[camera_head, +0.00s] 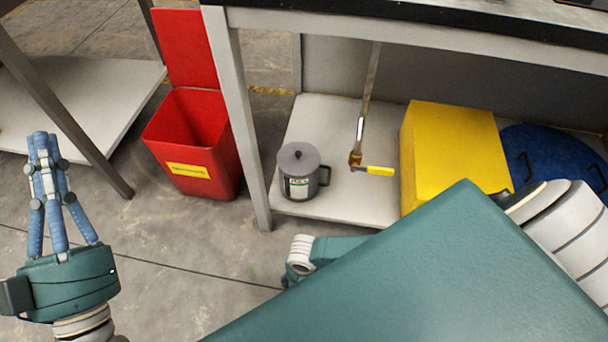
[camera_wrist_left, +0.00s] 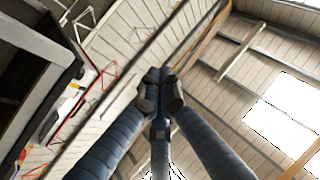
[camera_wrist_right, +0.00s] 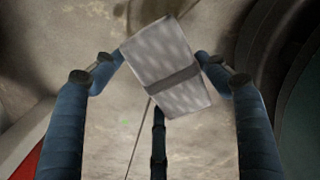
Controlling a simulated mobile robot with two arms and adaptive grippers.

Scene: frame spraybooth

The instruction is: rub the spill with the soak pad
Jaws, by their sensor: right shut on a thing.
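The soak pad (camera_wrist_right: 160,55), a pale grey block with a dark band, is in my right gripper (camera_wrist_right: 158,72) in the right wrist view. The fingers are shut on it from both sides, and it sits tilted over the concrete floor. In the head view the pad and right gripper are hidden behind my green body part. My left gripper (camera_head: 42,140) is raised at the left, fingertips together and empty; the left wrist view (camera_wrist_left: 160,88) shows the same.
A red open bin (camera_head: 190,140) stands left of the workbench leg (camera_head: 240,120). On the bench's low shelf (camera_head: 335,200) are a grey lidded can (camera_head: 298,172), a yellow-handled tool (camera_head: 378,170), a yellow box (camera_head: 450,155) and a blue round lid (camera_head: 550,160). The floor in front is clear.

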